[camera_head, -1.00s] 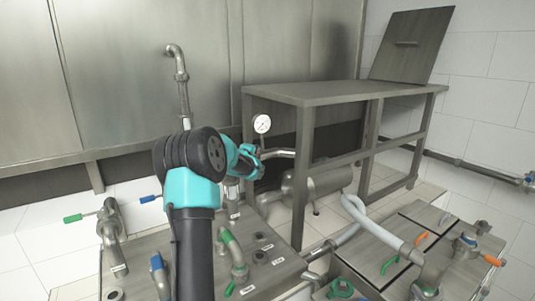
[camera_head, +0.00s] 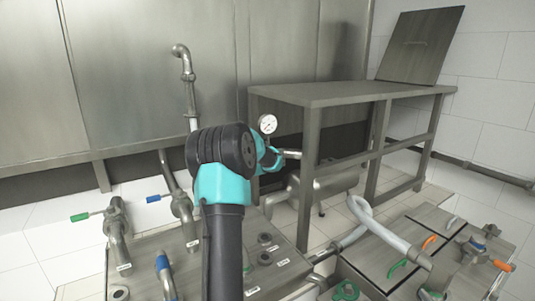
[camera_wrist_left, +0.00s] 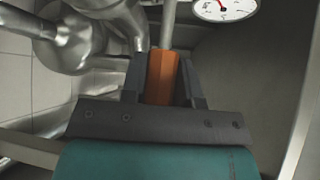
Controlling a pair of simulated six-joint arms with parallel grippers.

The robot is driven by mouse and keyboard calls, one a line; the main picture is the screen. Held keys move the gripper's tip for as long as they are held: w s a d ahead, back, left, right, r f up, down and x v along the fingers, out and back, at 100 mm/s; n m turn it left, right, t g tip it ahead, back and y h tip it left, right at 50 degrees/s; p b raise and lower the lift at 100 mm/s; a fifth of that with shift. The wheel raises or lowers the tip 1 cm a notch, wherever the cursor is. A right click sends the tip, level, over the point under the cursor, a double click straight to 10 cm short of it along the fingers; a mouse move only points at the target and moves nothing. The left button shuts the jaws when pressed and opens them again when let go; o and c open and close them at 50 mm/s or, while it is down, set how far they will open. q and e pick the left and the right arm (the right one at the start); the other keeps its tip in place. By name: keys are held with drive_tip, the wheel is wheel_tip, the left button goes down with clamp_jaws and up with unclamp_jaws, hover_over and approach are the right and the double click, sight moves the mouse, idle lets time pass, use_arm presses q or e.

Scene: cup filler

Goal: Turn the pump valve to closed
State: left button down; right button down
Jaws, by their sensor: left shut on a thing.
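My left gripper (camera_wrist_left: 162,85) is shut on an orange valve handle (camera_wrist_left: 162,75), with one dark finger on each side of it. A grey metal stem or pipe rises just beyond the handle in the wrist view. In the head view my left gripper (camera_head: 274,158) is beside the pump piping under the pressure gauge (camera_head: 268,124); my arm hides most of the handle there. The grey pump body (camera_head: 335,182) lies under the steel table. The valve body is mostly hidden. My right gripper is in neither view.
The steel table (camera_head: 350,92) stands close to the right of my left gripper. Its front leg (camera_head: 308,180) is near the arm. Tanks with several valves with green, blue and orange handles (camera_head: 502,265) lie in front.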

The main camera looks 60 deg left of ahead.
use_arm(q)
drive_tip(key=c, duration=0.9)
unclamp_jaws()
drive_tip(key=shift+o, duration=0.2)
drive_tip(key=shift+d, duration=0.15)
drive_tip(key=v, duration=1.7)
drive_tip(key=shift+r, duration=0.1)
